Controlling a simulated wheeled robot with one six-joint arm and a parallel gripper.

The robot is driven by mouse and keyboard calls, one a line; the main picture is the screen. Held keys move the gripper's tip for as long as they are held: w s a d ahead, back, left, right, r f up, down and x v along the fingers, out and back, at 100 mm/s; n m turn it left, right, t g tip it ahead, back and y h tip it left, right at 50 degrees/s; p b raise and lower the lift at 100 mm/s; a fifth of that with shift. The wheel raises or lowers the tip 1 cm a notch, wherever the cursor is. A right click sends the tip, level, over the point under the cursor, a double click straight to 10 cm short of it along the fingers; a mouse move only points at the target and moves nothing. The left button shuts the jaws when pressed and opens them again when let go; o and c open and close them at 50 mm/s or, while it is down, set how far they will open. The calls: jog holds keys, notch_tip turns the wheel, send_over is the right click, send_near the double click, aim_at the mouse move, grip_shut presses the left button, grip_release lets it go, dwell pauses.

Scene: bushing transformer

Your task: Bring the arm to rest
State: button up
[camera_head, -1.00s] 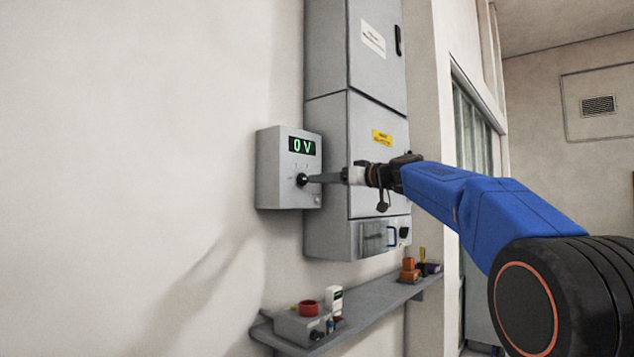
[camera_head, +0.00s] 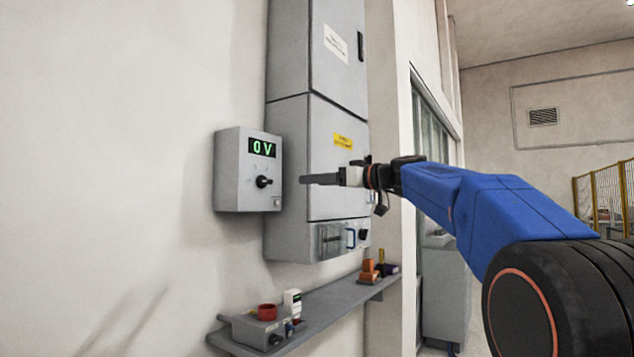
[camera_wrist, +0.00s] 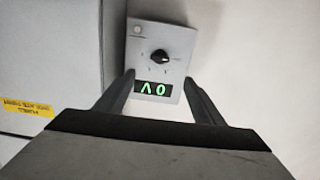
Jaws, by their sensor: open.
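My blue arm (camera_head: 480,205) reaches leftward from the lower right in the head view. My gripper (camera_head: 306,180) is at its end, in front of the tall grey cabinet and right of the small control box. In the wrist view my gripper (camera_wrist: 158,88) has its two fingers apart, with nothing held between them. The grey control box (camera_head: 232,178) has a black knob (camera_head: 264,182) and a green display (camera_head: 262,147) reading 0 V. The knob also shows in the wrist view (camera_wrist: 160,57), beyond the fingertips and clear of them.
The tall grey cabinet (camera_head: 320,110) stands on the wall behind my gripper. Below, a shelf (camera_head: 330,298) holds a grey box with a red button (camera_head: 267,312) and orange parts (camera_head: 370,270). A yellow fence (camera_head: 605,195) stands far right. Bare wall lies left.

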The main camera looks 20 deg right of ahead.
jog(key=s+a+f+m+g+h, duration=0.1)
jog(key=s+a+f+g, duration=0.15)
jog(key=s+f, duration=0.5)
jog(key=s+a+f+m+g+h, duration=0.1)
jog(key=s+a+f+m+h, duration=0.2)
jog(key=f, duration=0.7)
jog(key=s+a+f+g, duration=0.2)
jog(key=s+a+f, duration=0.1)
jog(key=s+f, duration=0.4)
jog(key=s+d+f+m+g+h, duration=0.1)
jog(key=s+d+f+g+h, duration=0.1)
jog(key=s+f, duration=1)
jog(key=s+d+f+m+g+h, duration=0.2)
jog(key=s+f, duration=1)
jog(key=f, duration=0.8)
jog(key=d+h, duration=0.1)
jog(key=h, duration=0.1)
jog(key=shift+s+f+h, duration=0.15)
jog(key=shift+s+h, duration=0.15)
